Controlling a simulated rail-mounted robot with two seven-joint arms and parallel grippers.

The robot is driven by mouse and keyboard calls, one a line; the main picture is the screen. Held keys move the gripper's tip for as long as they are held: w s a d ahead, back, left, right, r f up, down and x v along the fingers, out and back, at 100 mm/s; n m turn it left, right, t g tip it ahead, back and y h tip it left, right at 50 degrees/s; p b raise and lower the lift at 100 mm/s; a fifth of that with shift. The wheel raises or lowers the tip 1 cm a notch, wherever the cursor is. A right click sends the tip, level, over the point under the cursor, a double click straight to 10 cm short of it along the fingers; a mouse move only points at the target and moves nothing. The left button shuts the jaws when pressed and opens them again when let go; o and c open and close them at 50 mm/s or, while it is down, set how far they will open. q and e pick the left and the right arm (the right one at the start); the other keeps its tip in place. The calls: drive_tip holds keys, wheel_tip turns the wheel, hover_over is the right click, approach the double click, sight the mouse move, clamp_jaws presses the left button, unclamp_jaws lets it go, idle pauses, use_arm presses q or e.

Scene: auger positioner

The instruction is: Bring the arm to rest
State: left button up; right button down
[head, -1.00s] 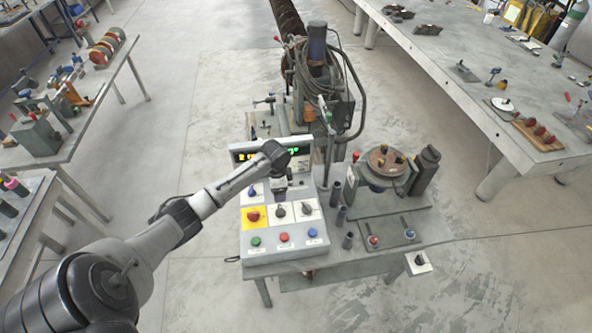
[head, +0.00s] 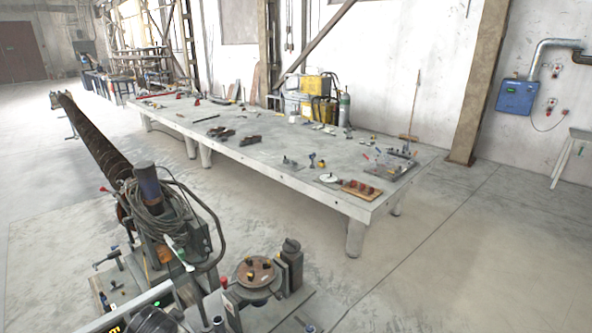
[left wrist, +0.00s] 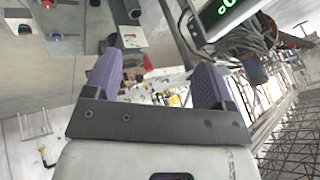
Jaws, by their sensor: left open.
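My left gripper (left wrist: 155,82) shows in the left wrist view with its two purple fingers spread apart and nothing held between them. Beyond the fingers, at the upper left, is the control panel (left wrist: 70,20) with buttons and dark knobs. A display box (left wrist: 215,18) with green digits is at the upper right. In the head view only the display box's edge (head: 128,312) shows at the bottom left, with a dark round part of my arm beside it. The left fingers are not clear there. My right gripper is in neither view.
The auger positioner's post with coiled cables (head: 155,205) stands at the left, beside a round turntable (head: 256,272). A long grey table (head: 270,150) with tools and small parts stands behind. Open concrete floor (head: 430,270) lies to the right.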

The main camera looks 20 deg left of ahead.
use_arm(q)
drive_tip(key=s+d+r+t+h+p, duration=0.1)
drive_tip(key=s+d+r+p, duration=0.15)
drive_tip(key=s+d, duration=0.55)
drive_tip(key=s+d+r+t+h+p, duration=0.1)
drive_tip(key=s+d+r+p, duration=0.15)
drive_tip(key=s+d, duration=0.55)
drive_tip(key=s+d+f+g+h+p, duration=0.1)
drive_tip(key=s+d+f+g+p, duration=0.1)
drive_tip(key=s, duration=0.4)
drive_tip(key=s+d+f+g+h+p, duration=0.1)
drive_tip(key=s+d+f+p, duration=0.1)
drive_tip(key=s+d, duration=0.3)
drive_tip(key=shift+s+d+f+g, duration=0.2)
drive_tip(key=shift+s+f+g, duration=0.25)
drive_tip(key=shift+s, duration=0.55)
drive_tip(key=shift+f, duration=0.1)
